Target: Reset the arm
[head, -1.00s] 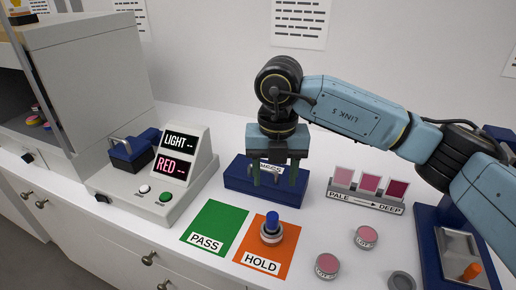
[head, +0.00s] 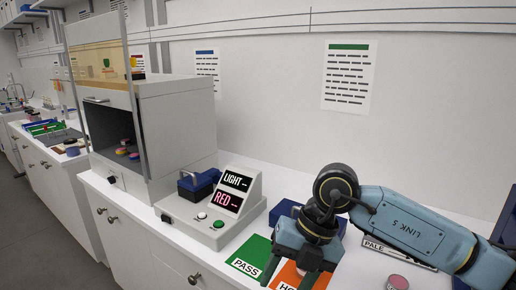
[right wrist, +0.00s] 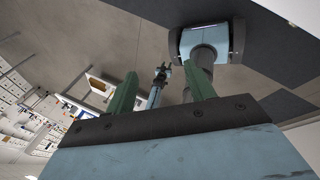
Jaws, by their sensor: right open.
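My right arm comes in from the right in the head view. Its gripper (head: 293,274) points down in front of the blue block and over the orange HOLD card (head: 291,272), and hides part of both. In the right wrist view its two green fingers stand wide apart with nothing between them, so the right gripper (right wrist: 160,75) is open and empty. My left arm does not show in the head view. A small dark jaw-like end, which looks like my left gripper (right wrist: 162,72), shows far off in the right wrist view; its jaws are too small to read.
The green PASS card (head: 250,256) lies left of the gripper. The light tester (head: 222,208) with LIGHT and RED displays stands further left, beside a grey cabinet (head: 180,125). The blue block (head: 281,213) is behind the gripper.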

